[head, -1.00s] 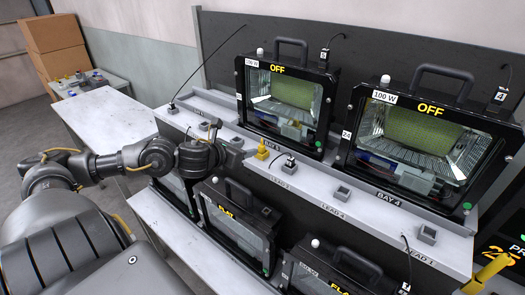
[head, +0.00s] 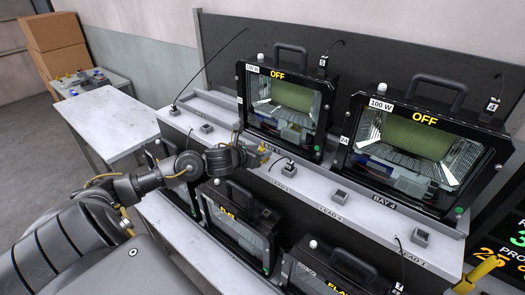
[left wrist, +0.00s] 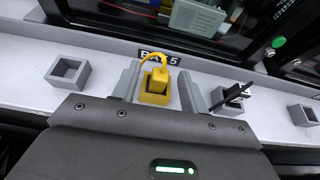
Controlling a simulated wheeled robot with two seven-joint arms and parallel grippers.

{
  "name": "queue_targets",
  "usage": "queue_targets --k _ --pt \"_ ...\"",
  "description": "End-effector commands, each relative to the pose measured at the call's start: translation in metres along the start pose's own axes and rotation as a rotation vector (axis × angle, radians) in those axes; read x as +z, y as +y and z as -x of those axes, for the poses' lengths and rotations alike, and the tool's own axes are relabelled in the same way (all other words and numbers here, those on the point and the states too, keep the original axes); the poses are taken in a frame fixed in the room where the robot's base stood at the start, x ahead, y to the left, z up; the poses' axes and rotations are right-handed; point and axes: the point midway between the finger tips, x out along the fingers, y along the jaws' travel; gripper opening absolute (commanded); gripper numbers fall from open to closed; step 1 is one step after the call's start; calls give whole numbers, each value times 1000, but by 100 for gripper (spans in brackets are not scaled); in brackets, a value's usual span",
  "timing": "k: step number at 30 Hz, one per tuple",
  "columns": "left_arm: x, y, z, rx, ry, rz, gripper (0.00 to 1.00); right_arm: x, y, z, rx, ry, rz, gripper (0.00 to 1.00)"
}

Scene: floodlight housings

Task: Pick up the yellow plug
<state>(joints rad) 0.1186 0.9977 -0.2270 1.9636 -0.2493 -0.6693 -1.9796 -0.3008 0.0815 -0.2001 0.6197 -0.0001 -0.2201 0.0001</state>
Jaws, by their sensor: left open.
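In the head view the left gripper (head: 246,150) reaches over the shelf from the left and partly covers the plug (head: 264,152). My right gripper is not visible.
Grey sockets stand along the shelf (head: 310,194), one with a black plug (left wrist: 236,98) right of the gripper. Floodlights (head: 287,105) marked OFF stand behind, and more housings (head: 238,225) sit below the shelf edge. A white table (head: 108,122) is at left.

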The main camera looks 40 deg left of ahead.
Motion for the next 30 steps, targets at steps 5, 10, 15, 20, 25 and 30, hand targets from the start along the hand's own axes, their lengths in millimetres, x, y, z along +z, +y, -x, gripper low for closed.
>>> queue_targets --k 5,10,15,20,25,30 --pt "-1 0 -2 0 0 -1 44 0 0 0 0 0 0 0" --pt "-1 0 -2 0 0 -1 29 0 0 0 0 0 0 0" --pt "-1 0 -1 0 0 0 7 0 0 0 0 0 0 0" --pt "0 0 -1 0 0 0 0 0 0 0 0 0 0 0" --pt "0 0 -1 0 0 0 0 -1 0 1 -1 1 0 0" --pt "12 0 3 0 -2 -1 0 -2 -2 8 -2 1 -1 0"
